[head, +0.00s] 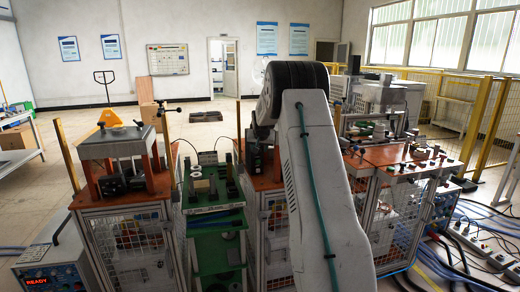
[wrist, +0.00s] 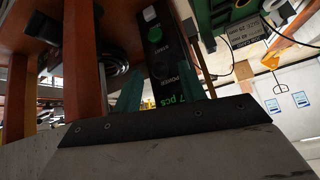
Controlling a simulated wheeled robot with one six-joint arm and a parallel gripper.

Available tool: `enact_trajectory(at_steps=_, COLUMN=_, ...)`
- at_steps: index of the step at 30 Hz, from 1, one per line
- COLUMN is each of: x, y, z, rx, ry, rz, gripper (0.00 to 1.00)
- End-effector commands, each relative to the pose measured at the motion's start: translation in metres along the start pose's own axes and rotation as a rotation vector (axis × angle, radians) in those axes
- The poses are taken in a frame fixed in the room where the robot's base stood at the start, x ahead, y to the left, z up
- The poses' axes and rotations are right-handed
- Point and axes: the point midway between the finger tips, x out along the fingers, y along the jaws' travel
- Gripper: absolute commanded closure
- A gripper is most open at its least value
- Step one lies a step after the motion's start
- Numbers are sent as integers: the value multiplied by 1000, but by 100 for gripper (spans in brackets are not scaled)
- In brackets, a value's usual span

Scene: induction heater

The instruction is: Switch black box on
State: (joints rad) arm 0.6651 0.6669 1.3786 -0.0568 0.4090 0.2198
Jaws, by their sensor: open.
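In the wrist view, a black box (wrist: 158,62) fills the upper middle. It carries START and POWER lettering, a round green button (wrist: 155,34), a light-coloured part near its top end, and a green "7 pcs" readout. My gripper (wrist: 162,88) is open, its two teal fingers apart on either side of the box's near part. Nothing shows between them except the box behind; I cannot tell whether they touch it. In the head view, a dark box with a green spot (head: 257,158) shows just left of my arm, which hides the gripper.
Orange posts (wrist: 82,60) and a coil of dark cable (wrist: 115,62) stand left of the box in the wrist view. In the head view, a green cart (head: 215,222) and caged workstations (head: 130,245) crowd both sides. A READY display unit (head: 48,280) sits lower left.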

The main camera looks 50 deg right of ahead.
Motion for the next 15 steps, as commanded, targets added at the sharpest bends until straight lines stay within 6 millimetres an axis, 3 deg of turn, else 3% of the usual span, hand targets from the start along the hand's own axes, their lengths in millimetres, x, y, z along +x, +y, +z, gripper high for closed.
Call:
enact_trajectory(at_steps=9, x=-53, y=1, z=-1, rx=1, ry=2, rz=0, gripper=59)
enact_trajectory(at_steps=15, x=-72, y=2, z=0, rx=1, ry=1, rz=1, gripper=59)
